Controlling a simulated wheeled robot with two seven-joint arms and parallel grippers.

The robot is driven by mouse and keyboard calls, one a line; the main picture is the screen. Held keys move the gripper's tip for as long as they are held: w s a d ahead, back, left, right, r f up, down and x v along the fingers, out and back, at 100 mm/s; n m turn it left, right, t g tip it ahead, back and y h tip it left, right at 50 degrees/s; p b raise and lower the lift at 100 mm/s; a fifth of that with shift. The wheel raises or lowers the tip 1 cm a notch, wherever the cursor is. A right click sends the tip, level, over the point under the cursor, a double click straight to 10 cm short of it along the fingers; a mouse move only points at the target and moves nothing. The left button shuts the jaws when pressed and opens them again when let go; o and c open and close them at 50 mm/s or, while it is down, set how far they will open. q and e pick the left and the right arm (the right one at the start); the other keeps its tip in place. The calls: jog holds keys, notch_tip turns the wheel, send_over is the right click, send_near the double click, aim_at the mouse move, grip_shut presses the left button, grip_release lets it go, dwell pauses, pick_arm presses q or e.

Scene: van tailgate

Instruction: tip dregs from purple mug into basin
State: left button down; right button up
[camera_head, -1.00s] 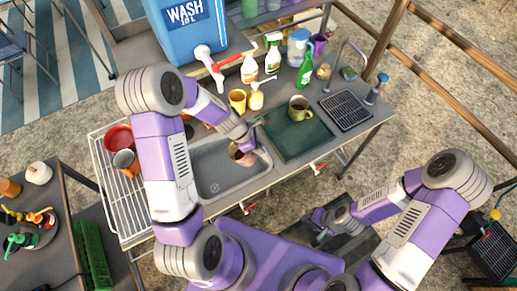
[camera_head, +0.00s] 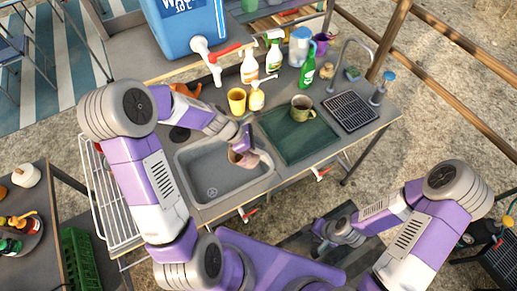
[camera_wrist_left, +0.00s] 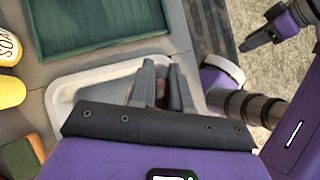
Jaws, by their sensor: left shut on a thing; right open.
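My left gripper (camera_head: 246,146) is shut on a pinkish-brown mug (camera_head: 243,159) and holds it over the right part of the grey sink basin (camera_head: 197,163). The mug looks tilted; its colour does not read clearly as purple, and its contents cannot be made out. In the left wrist view, the fingers (camera_wrist_left: 161,88) hide most of the held mug, with the pale basin rim (camera_wrist_left: 62,92) around them. A purple mug (camera_head: 320,45) stands at the back of the counter, by the pitcher. My right gripper (camera_head: 322,240) is open and empty, in front of the counter.
A yellow cup (camera_head: 237,101), soap bottle (camera_head: 257,97) and spray bottles (camera_head: 273,55) line the back. A blue water container (camera_head: 190,38) stands behind. A tall tap (camera_head: 350,60) is at right.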

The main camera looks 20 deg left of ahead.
pick_arm(q)
jog(key=shift+s+a+f+t+h+b, duration=0.2)
jog(key=shift+h+b, duration=0.35)
jog(key=shift+b, duration=1.2)
jog(key=shift+s+a+r+t+h+b, duration=0.1)
jog(key=shift+a+t+h+b, duration=0.35)
jog(key=shift+b, duration=1.3)
jog(key=h+b, duration=0.1)
jog(key=b, duration=0.2)
jog(key=a+t+h+b, duration=0.1)
jog(key=b, duration=0.3)
jog(key=shift+s+f+h, duration=0.1)
jog(key=shift+s+h, duration=0.15)
jog(key=shift+h, duration=0.05)
jog(key=shift+s+a+r+t+h+b, duration=0.55)
jog(key=shift+a+h+b, duration=0.3)
jog(key=shift+h, duration=0.2)
jog(key=shift+s+a+r+t+h+b, duration=0.4)
jog(key=shift+a+r+t+h+b, duration=0.15)
jog(key=shift+a+h+b, duration=0.3)
jog(key=shift+s+a+r+t+h+b, duration=0.45)
jog(key=shift+a+r+h+b, duration=0.35)
jog(key=shift+h, duration=0.4)
jog(key=shift+a+f, duration=0.1)
jog(key=shift+f, duration=0.05)
